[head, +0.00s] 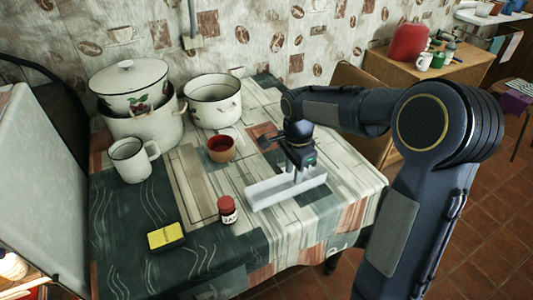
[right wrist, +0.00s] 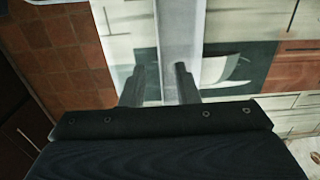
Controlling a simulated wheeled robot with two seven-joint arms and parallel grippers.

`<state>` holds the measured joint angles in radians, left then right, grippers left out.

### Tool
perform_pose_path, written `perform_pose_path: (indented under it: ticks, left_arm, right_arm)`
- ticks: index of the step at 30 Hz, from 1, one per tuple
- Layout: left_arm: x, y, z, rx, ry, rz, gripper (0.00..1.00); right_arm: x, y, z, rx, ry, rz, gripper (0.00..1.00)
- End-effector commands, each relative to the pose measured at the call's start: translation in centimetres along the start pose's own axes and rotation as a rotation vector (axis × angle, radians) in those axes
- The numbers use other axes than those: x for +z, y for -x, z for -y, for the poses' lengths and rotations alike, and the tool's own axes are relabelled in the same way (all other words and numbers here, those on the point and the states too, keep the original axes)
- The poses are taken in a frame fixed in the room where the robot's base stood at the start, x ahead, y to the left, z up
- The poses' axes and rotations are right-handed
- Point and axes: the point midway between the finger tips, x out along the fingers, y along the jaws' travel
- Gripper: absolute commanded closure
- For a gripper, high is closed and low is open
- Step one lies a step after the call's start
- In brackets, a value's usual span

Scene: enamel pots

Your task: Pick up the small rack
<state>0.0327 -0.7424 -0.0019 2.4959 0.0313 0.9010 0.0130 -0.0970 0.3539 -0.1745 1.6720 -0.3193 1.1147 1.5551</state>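The small rack (head: 272,191) is a pale grey-white, long, low piece on the table's right part, lying at a slant. My right gripper (head: 297,174) is over its right half, pointing down, with the fingertips close to it. In the right wrist view the rack (right wrist: 180,35) runs away from me as a pale strip. The two fingers of the right gripper (right wrist: 160,82) stand apart there, the right one overlapping the strip. I cannot tell whether either finger touches it. My left gripper is not in view.
A red-capped jar (head: 228,210) stands just left of the rack, and a red-brown cup (head: 221,149) behind it. A yellow-and-black box (head: 166,237), a white mug (head: 131,160) and enamel pots (head: 213,105) are farther left. The table's right edge is near the rack.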

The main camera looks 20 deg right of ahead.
Motion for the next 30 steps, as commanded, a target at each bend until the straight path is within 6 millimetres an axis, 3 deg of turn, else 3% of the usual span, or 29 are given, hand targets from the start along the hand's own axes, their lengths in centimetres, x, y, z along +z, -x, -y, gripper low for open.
perform_pose_path:
  ticks: [18, 26, 30]
  left_arm:
    - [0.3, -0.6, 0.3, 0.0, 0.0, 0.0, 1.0]
    - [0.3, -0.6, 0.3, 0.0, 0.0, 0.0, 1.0]
    - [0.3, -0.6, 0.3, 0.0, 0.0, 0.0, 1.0]
  right_arm:
    - [-0.2, -7.5, -0.2, 0.006, -0.012, -0.003, 0.72]
    - [-0.1, -7.8, -0.2, 0.003, -0.012, -0.003, 0.72]
    - [-0.1, -7.8, -0.2, 0.003, -0.012, -0.003, 0.86]
